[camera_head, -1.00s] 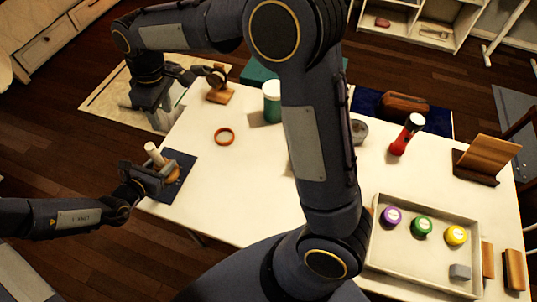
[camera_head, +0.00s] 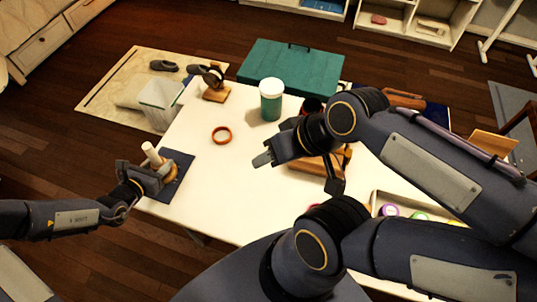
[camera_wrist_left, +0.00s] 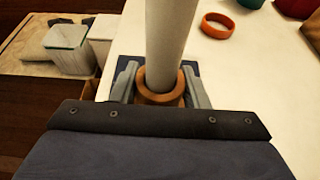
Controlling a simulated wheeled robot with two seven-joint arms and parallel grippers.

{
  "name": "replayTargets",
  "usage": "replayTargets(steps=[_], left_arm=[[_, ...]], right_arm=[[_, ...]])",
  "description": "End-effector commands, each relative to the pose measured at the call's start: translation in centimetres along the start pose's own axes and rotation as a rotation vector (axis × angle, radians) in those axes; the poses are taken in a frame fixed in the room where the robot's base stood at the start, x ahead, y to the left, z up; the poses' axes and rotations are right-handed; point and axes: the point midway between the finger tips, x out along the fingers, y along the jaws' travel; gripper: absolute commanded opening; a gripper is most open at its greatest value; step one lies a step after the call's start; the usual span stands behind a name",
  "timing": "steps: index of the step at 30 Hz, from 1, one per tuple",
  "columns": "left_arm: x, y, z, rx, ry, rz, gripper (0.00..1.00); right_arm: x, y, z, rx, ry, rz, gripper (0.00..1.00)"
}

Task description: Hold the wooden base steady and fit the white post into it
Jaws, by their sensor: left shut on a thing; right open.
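The white post (camera_head: 151,154) stands in the round wooden base (camera_head: 173,172) on a dark blue mat (camera_head: 180,184) at the left of the table. In the left wrist view the post (camera_wrist_left: 170,40) rises out of the ring-shaped top of the base (camera_wrist_left: 160,92). My left gripper (camera_head: 163,172) is shut on the base, a finger on either side; its fingers also show in the left wrist view (camera_wrist_left: 160,84). How deep the post sits is hidden. My right gripper (camera_head: 266,158) is open and empty above the middle of the table, apart from the post.
An orange ring (camera_head: 221,135) lies on the white table (camera_head: 215,195). A green-and-white jar (camera_head: 271,100) and a small wooden stand (camera_head: 217,94) are at the back. A tray (camera_head: 377,200) with colored lids is partly hidden by my right arm. The front left tabletop is clear.

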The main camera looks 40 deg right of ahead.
Motion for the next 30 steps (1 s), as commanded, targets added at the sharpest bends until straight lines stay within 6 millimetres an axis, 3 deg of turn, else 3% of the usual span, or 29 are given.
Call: replayTargets(steps=[12,13,18,30], left_arm=[[0.00,0.01,0.07,0.001,-0.001,0.000,0.17],[0.00,0.01,0.07,0.001,-0.001,0.000,0.42],[0.00,0.01,0.06,0.001,-0.001,0.000,0.65],[-0.82,0.06,0.02,0.000,0.000,0.001,0.67]], right_arm=[[0.07,0.07,0.48,0.014,0.010,0.001,0.45],[0.07,0.07,0.48,0.014,0.010,0.001,0.45],[0.06,0.07,0.46,0.013,0.009,0.001,0.45],[0.06,0.07,0.45,0.013,0.009,0.001,0.45]])
